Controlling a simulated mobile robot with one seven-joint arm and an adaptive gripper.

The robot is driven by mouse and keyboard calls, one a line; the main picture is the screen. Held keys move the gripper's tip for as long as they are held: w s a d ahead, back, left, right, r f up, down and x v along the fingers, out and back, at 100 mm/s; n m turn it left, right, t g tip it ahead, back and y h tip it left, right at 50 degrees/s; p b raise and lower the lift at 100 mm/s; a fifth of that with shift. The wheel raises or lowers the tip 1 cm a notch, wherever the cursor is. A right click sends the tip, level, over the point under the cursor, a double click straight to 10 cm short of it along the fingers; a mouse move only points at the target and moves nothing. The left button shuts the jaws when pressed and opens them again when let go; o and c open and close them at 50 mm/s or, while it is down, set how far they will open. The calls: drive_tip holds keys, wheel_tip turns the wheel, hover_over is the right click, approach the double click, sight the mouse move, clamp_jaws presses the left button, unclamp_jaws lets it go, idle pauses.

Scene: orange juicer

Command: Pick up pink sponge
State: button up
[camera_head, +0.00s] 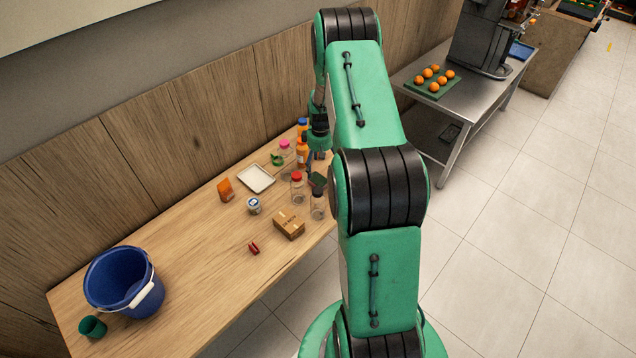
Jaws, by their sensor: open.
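No pink sponge can be made out for certain in the head view. A small red item (253,248) lies near the table's front edge, and an orange block-like item (225,190) stands near the back of the table; both are too small to identify. My gripper (315,165) points down at the right end of the wooden table (205,290), among the bottles. It is open, small in view and partly hidden by my arm, and I see nothing held in it.
Around my gripper stand a pink-capped jar (285,146), orange bottles (302,153) and a red-capped jar (297,186). A white tray (256,178), a can (254,205), a cardboard box (289,224) and a blue bucket (122,282) are further left.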

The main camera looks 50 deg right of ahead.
sight(320, 177)
drive_tip(key=shift+f, duration=1.55)
drive_tip(key=shift+w+d+f, duration=0.1)
drive_tip(key=shift+f, duration=1.2)
drive_tip(key=shift+w+d+f, duration=0.1)
drive_tip(key=shift+f, duration=1.15)
drive_tip(key=c, duration=0.8)
